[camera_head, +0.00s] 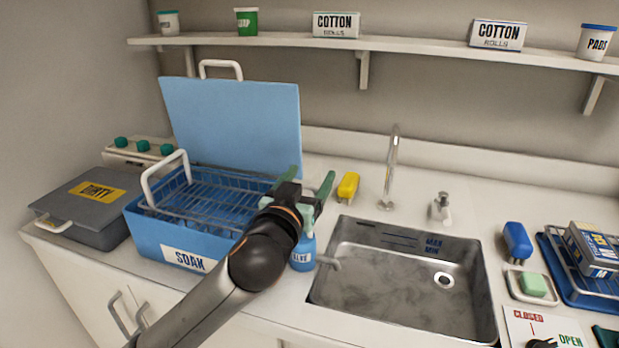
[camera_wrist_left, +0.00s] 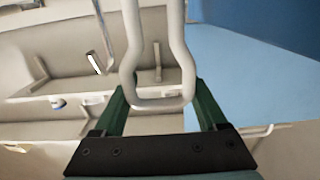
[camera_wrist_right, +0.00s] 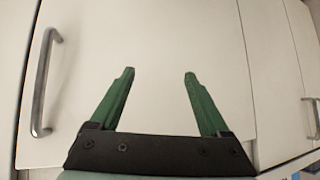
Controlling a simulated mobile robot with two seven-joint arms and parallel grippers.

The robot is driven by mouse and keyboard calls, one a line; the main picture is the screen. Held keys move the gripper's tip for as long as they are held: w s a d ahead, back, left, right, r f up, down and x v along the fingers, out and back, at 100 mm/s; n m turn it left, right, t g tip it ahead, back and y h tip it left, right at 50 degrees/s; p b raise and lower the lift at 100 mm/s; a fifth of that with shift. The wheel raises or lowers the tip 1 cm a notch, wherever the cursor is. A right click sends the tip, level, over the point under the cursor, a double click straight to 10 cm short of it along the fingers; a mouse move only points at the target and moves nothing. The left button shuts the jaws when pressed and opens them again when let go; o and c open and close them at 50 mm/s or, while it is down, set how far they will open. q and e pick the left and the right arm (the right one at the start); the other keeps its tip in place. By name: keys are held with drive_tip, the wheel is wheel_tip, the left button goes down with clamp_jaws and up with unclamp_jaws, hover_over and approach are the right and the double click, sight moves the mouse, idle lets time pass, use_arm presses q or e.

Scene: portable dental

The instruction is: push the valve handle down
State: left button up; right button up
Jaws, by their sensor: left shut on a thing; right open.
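A blue piece with a white label, letters reading like "ALVE" (camera_head: 303,256), stands at the right end of the blue SOAK bath (camera_head: 185,230). A pale grey lever-like part (camera_head: 329,262) sticks out to its right, which I take for the valve handle. My left gripper (camera_head: 309,178) is above it. In the left wrist view, the fingers close on both sides of a white loop handle (camera_wrist_left: 158,103), which seems to be the basket's right one. In the right wrist view my right gripper (camera_wrist_right: 158,76) is open and empty, facing cabinet doors.
A wire basket (camera_head: 215,195) sits in the bath, its blue lid (camera_head: 235,120) upright behind. The steel sink (camera_head: 395,285) and faucet (camera_head: 392,165) are to the right. A CLOSED/OPEN card (camera_head: 530,325) lies at the front right, with a dark part at its lower edge.

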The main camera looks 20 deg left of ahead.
use_arm(q)
drive_tip(key=shift+d, duration=0.15)
clamp_jaws()
use_arm(e)
drive_tip(key=shift+w+r, duration=0.1)
drive_tip(key=shift+w, duration=0.05)
use_arm(q)
wheel_tip(320, 180, down, 4)
drive_tip(key=shift+s+d+r+b, duration=0.1)
drive_tip(key=shift+r+b, duration=0.05)
drive_tip(key=shift+b, duration=0.85)
drive_tip(key=o, duration=0.8)
unclamp_jaws()
drive_tip(key=shift+o, duration=0.2)
drive_tip(key=shift+r, duration=0.1)
use_arm(e)
drive_tip(key=shift+w+a+f, duration=0.25)
drive_tip(key=shift+a+f, duration=0.05)
drive_tip(key=shift+f, duration=0.2)
drive_tip(key=shift+s, duration=0.1)
